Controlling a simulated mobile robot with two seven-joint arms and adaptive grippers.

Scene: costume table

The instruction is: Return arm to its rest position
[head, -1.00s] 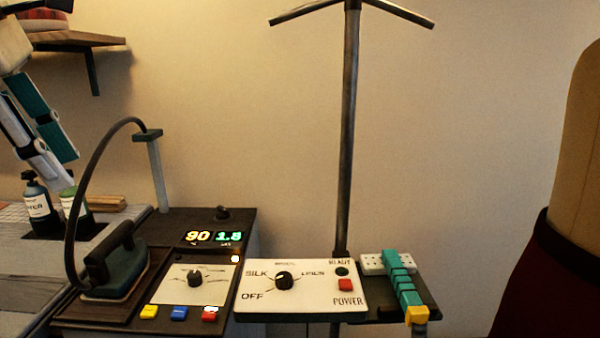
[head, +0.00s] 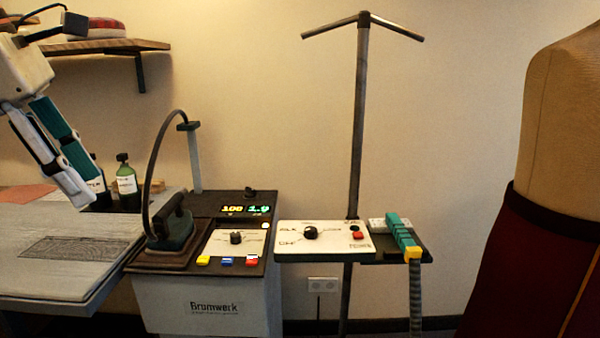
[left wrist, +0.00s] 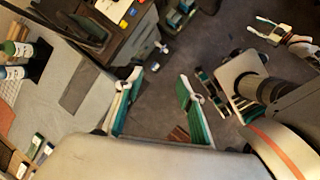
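My left gripper (head: 88,188) has white and teal fingers and hangs at the left of the head view, pointing down and right in front of the bottles. In the left wrist view it (left wrist: 160,77) is open, its two fingers apart with nothing between them. What looks like my right gripper (left wrist: 268,30) shows small at the top right of the left wrist view. It is too small there to tell its state, and the right arm is out of the head view.
An iron (head: 172,228) stands on the station left of centre, its display (head: 245,210) lit. A control panel (head: 322,237) and a teal-handled tool (head: 402,233) sit beside a tall pole (head: 358,120). Bottles (head: 126,185) stand behind the grey board (head: 130,235). A dress form (head: 565,120) stands right.

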